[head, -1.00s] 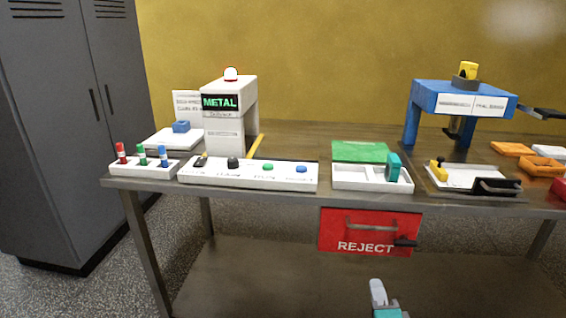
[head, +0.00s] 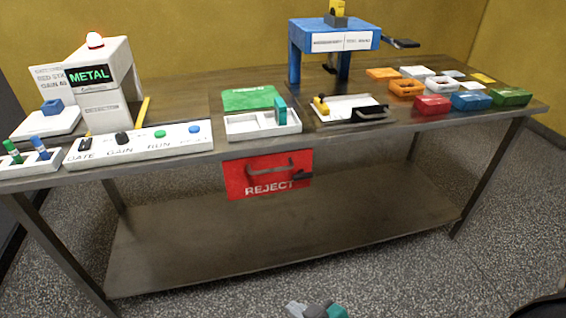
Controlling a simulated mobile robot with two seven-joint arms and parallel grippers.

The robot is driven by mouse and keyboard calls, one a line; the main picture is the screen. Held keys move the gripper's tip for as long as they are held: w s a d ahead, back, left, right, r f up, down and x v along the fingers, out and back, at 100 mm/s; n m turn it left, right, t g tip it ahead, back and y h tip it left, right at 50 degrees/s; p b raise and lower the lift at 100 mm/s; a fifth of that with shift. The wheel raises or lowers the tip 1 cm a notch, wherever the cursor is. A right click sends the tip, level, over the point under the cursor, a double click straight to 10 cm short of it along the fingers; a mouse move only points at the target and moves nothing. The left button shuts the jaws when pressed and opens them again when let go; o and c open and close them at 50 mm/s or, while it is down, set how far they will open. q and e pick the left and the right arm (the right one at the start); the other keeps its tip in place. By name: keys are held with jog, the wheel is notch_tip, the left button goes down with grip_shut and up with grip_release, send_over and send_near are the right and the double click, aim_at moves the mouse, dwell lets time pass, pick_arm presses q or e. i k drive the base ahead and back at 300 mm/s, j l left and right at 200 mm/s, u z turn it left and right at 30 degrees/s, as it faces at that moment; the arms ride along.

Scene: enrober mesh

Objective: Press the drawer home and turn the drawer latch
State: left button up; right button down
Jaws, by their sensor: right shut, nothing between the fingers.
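The red drawer (head: 240,170) marked REJECT hangs under the front edge of the table. A dark bar handle (head: 270,168) crosses its front. The black drawer latch (head: 302,175) is at the right side of the front, its lever lying roughly level. I cannot tell whether the drawer is fully in or stands slightly out. My right gripper (head: 312,310) shows only in part at the bottom edge, grey and teal. It is shut, empty and well apart from the drawer. My left gripper is not in view.
The metal table (head: 190,168) holds a white button panel (head: 140,147), a white divided tray (head: 262,125), a blue press stand (head: 335,35) and several coloured boxes. A lower shelf (head: 280,235) lies beneath the drawer. The space before the drawer looks clear.

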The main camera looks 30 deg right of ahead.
aim_at(302, 175)
jog(key=l+z, duration=0.2)
jog(key=l, duration=0.9)
jog(key=l+z, duration=0.2)
jog(key=l, duration=0.85)
jog(key=i, duration=0.05)
